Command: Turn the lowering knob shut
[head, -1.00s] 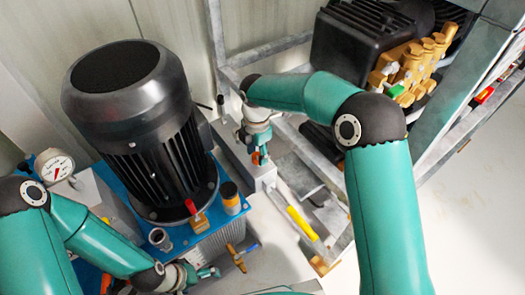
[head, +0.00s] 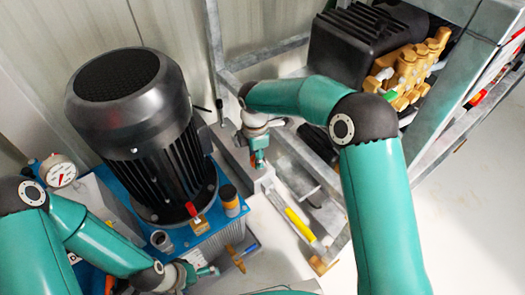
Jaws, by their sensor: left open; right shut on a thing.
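My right gripper (head: 259,158) reaches down at the grey block (head: 264,178) right of the motor. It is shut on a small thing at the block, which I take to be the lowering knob. The fingers hide nearly all of it; only a small reddish bit (head: 252,160) shows beside them. I cannot tell how far the knob is turned. My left gripper (head: 212,271) is open and empty at the lower middle, beside the front corner of the blue-topped unit.
A large black motor (head: 133,135) stands on the blue plate (head: 205,243). A red-handled valve (head: 195,214), a black-and-orange cap (head: 230,200) and a gauge (head: 58,171) are near it. A brass pump (head: 412,68) sits behind my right arm.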

